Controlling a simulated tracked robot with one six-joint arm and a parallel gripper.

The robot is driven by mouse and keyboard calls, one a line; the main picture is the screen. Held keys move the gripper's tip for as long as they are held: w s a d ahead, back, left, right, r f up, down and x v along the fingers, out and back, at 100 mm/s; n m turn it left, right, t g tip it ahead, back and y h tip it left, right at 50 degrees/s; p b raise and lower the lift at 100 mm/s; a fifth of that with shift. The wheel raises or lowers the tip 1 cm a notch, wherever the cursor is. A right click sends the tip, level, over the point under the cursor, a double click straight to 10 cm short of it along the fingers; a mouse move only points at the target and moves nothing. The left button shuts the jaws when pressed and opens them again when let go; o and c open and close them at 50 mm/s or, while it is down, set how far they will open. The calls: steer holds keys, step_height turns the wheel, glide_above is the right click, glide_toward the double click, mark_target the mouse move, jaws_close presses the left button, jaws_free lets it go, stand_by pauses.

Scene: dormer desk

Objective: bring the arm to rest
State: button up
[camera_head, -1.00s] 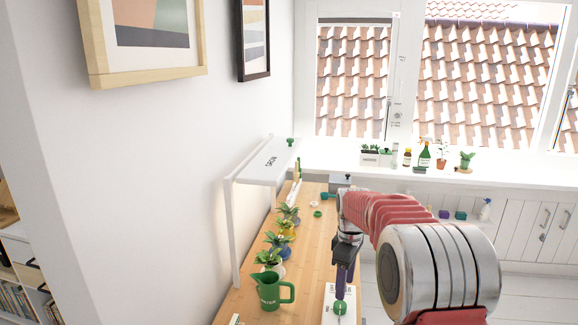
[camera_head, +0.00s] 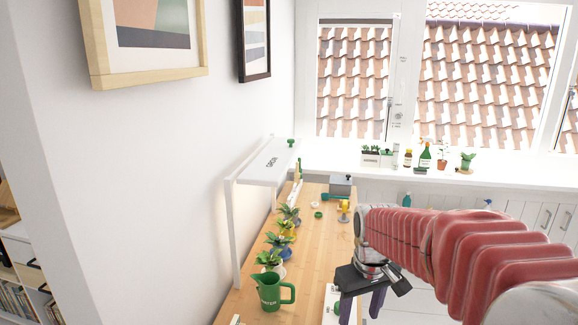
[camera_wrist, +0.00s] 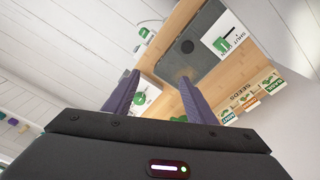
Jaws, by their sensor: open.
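My arm (camera_head: 450,240) reaches in from the right with its red ribbed sleeve. My gripper (camera_head: 362,306) hangs pointing down at the right edge of the wooden desk (camera_head: 308,272). Its two purple fingers are apart with nothing between them.
A green jug (camera_head: 270,291) and several potted plants (camera_head: 279,246) line the desk's left side beneath a white shelf (camera_head: 268,163). A grey box (camera_head: 341,187) and a small yellow object (camera_head: 344,210) stand at the back. Seed packets (camera_wrist: 262,90) show in the wrist view. Floor right of the desk looks clear.

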steer(key=s+r+m+t, duration=0.1)
steer(key=s+r+t, duration=0.1)
steer(key=s, duration=0.8)
steer(key=s+r+m+t, duration=0.2)
steer(key=s+r, duration=0.2)
steer(key=s, duration=0.5)
steer(key=shift+s+r, duration=0.25)
steer(key=shift+s, duration=0.1)
